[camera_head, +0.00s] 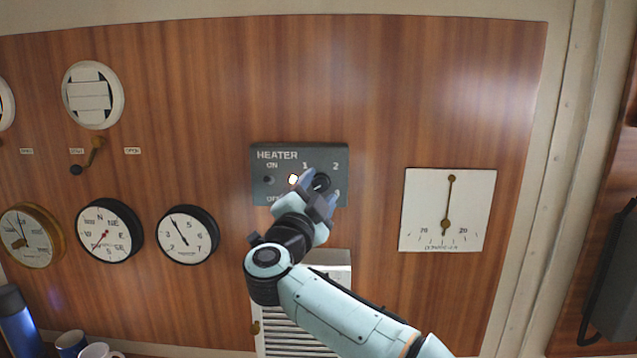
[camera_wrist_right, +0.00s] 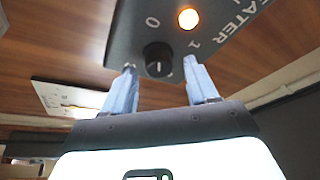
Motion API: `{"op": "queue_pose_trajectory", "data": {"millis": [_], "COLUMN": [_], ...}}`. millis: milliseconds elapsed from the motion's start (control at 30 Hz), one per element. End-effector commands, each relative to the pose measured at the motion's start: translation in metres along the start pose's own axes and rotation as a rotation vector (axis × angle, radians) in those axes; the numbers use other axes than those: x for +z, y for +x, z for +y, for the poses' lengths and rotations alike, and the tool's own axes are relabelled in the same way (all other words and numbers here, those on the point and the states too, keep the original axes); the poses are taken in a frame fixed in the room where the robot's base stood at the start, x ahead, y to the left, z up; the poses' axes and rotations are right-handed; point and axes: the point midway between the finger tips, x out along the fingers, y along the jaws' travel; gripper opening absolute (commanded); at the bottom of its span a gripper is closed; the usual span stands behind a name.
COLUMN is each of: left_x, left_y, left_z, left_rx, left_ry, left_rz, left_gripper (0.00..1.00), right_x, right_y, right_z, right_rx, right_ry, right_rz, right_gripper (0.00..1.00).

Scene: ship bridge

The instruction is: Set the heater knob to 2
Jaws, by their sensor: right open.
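The heater panel (camera_head: 262,180) is a dark grey plate on the wood wall, marked ON, OFF, 1 and 2. Its round black knob (camera_head: 321,181) is at the right side of the plate, partly covered by my right gripper (camera_head: 319,186). In the right wrist view the knob (camera_wrist_right: 157,57) appears between the two open fingertips of the gripper (camera_wrist_right: 159,67), with a gap on each side. A small pale pointer mark shows on the knob; I cannot tell exactly which number it points at. My left gripper is out of view.
A lit orange lamp (camera_head: 293,179) is left of the knob, and a small switch (camera_head: 268,180) is further left. A white vented heater box (camera_head: 330,262) is below. A white pendulum gauge (camera_head: 416,208) is to the right and round dials (camera_head: 187,235) to the left.

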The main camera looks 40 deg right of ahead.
Motion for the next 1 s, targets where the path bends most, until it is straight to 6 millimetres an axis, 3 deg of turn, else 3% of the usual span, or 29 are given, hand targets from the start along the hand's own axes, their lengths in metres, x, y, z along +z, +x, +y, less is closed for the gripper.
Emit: {"op": "queue_pose_trajectory", "data": {"millis": [133,400,433,600,1000], "left_x": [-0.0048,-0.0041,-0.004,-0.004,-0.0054], "left_y": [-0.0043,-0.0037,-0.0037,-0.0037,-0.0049], "left_z": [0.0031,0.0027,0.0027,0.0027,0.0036], "left_rx": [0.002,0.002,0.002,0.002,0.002], "left_ry": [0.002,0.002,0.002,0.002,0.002], "left_rz": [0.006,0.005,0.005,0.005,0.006], "left_gripper": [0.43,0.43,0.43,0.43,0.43], "right_x": [-0.0001,0.0009,0.0008,0.0007,0.0012], "right_y": [0.0097,0.0107,0.0107,0.0106,0.0106], "right_z": [-0.0004,0.001,0.001,0.0008,-0.0002], "right_rx": [0.0,0.0,0.0,0.0,0.02], "right_ry": [0.0,-0.001,-0.001,-0.001,0.055], "right_rz": [0.0,-0.001,-0.001,-0.001,-0.001], "right_gripper": [0.58,0.58,0.55,0.03,0.03]}}
